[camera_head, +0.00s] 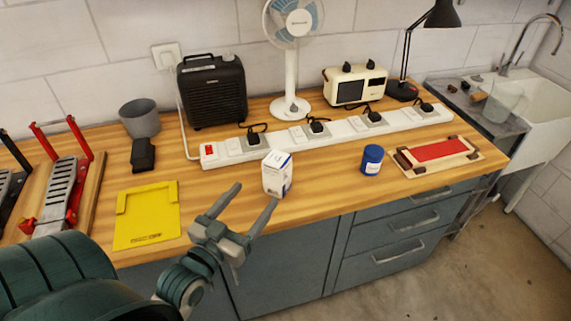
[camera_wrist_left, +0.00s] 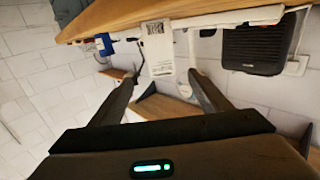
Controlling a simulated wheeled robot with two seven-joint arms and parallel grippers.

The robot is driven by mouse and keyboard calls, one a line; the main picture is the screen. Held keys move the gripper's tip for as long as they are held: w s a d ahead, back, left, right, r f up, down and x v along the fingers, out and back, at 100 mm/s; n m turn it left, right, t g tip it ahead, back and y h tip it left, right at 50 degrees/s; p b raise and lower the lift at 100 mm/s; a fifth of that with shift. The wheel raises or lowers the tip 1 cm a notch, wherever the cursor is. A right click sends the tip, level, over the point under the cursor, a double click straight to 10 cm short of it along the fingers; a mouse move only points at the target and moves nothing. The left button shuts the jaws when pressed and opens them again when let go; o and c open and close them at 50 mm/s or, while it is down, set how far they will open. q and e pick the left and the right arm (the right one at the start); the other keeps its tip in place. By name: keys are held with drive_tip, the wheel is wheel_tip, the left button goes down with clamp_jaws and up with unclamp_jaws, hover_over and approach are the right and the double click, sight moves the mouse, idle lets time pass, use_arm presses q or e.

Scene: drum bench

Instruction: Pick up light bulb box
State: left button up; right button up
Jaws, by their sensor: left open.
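The light bulb box (camera_head: 277,174) is a small white carton with blue marks, standing upright near the front edge of the wooden bench. In the left wrist view the box (camera_wrist_left: 158,48) appears upside down, just beyond and between my fingertips. My left gripper (camera_head: 256,194) is open and empty, in front of the bench edge and just short of the box. Its two spread fingers also show in the left wrist view (camera_wrist_left: 160,77). I see no contact with the box. My right gripper is not in view.
A long white power strip (camera_head: 340,130) with black plugs lies behind the box. A blue jar (camera_head: 372,160) stands to its right, and a yellow tray (camera_head: 147,215) lies to its left. The fan (camera_head: 292,75) and black heater (camera_head: 212,92) stand at the back. Bare wood surrounds the box.

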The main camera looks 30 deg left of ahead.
sight(272, 172)
use_arm(q)
drive_tip(key=shift+s+r, duration=0.15)
drive_tip(key=shift+s, duration=0.1)
drive_tip(key=w+p, duration=0.1)
drive_tip(key=w, duration=0.3)
drive_tip(key=w+p, duration=0.1)
drive_tip(key=w, duration=0.2)
drive_tip(key=w+a+p, duration=0.1)
drive_tip(key=w+p, duration=0.1)
drive_tip(key=w, duration=0.2)
drive_tip(key=shift+w+r, duration=0.1)
drive_tip(key=shift+w, duration=0.65)
